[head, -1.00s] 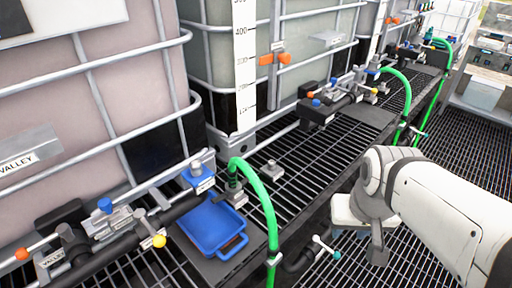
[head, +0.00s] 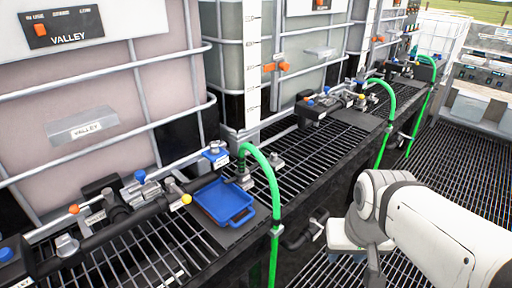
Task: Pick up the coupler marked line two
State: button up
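I cannot make out any "line two" marking, so I cannot tell which coupler is the named one. A blue-topped fitting with a small white label (head: 215,155) stands behind the blue tray. A grey fitting (head: 243,176) sits at the near green hose's end, and another small grey fitting (head: 275,162) stands on the grating just right of it. My gripper end (head: 372,262) hangs at the lower right, off the bench and well apart from these fittings. Its fingers cannot be made out clearly, and I see nothing held.
A blue tray (head: 224,203) lies on the bench grating (head: 175,250). The near green hose (head: 275,215) arches over the front edge, between the tray and my arm. A dark pipe stub (head: 303,235) juts below that edge. Caged tanks stand behind; the walkway (head: 440,175) at right is open.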

aim_at(242, 173)
jog(key=u, duration=0.1)
jog(key=i, duration=0.9)
jog(key=z, duration=0.1)
